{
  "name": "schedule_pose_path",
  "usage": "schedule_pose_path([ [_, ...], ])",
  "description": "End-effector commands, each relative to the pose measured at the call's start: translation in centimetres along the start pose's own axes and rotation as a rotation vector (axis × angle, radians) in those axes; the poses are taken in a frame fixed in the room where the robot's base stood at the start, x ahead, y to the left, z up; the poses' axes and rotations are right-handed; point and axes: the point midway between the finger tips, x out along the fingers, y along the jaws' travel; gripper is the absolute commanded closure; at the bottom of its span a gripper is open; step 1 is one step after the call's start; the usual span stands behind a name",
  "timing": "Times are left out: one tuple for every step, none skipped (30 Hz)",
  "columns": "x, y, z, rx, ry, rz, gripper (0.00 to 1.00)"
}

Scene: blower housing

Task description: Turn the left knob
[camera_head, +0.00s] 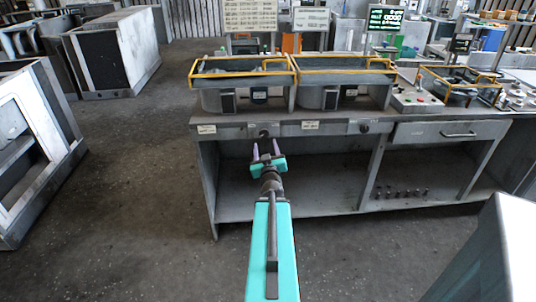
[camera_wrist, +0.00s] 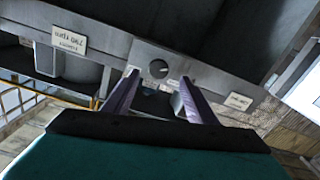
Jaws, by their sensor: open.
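The left knob (camera_head: 264,133) is a small dark round knob on the front panel of the workbench, between two white labels. In the wrist view the knob (camera_wrist: 158,68) shows with a light pointer mark on its face, framed between the two fingertips. My gripper (camera_head: 265,148), teal with two purple fingers, is open and empty in front of the panel, just below the knob in the head view. In the wrist view my gripper (camera_wrist: 160,77) has its fingers spread to either side of the knob; contact cannot be made out. The right knob (camera_head: 364,128) is farther along the same panel.
The workbench (camera_head: 350,143) carries two yellow-railed housings (camera_head: 238,80) on top. A drawer (camera_head: 450,132) is at its right, and an open shelf (camera_head: 330,201) lies below. A grey cabinet (camera_head: 490,260) stands at the lower right. The floor (camera_head: 130,200) at left is clear.

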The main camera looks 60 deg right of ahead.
Motion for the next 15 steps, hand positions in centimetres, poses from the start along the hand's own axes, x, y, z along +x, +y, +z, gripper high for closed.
schedule_pose_path([
  [-0.1, 0.1, -0.3, 0.001, -0.002, 0.001, 0.48],
  [-0.2, 0.1, -0.3, 0.001, -0.002, 0.001, 0.48],
  [-0.3, 0.1, -0.3, 0.0, -0.002, 0.001, 0.48],
  [-0.4, 0.1, -0.3, 0.0, -0.002, 0.002, 0.48],
  [-0.4, 0.1, -0.3, 0.0, -0.001, 0.002, 0.48],
  [-0.5, 0.2, -0.3, 0.001, -0.001, 0.003, 0.48],
  [-0.6, 0.2, -0.3, 0.0, -0.001, 0.004, 0.48],
  [-0.7, 0.2, -0.3, 0.0, -0.002, 0.004, 0.48],
  [-0.8, 0.2, -0.3, 0.0, -0.002, 0.005, 0.48],
  [-0.8, 0.2, -0.3, 0.0, -0.003, 0.006, 0.48],
  [-0.9, 0.2, -0.3, 0.0, -0.002, 0.007, 0.48],
  [-1.0, 0.3, -0.3, 0.0, -0.002, 0.008, 0.48],
  [-1.1, 0.3, -0.4, -0.001, -0.001, 0.009, 0.48],
  [-1.2, 0.3, -0.4, -0.001, -0.002, 0.01, 0.48],
  [-1.3, 0.3, -0.3, -0.001, -0.002, 0.011, 0.48],
])
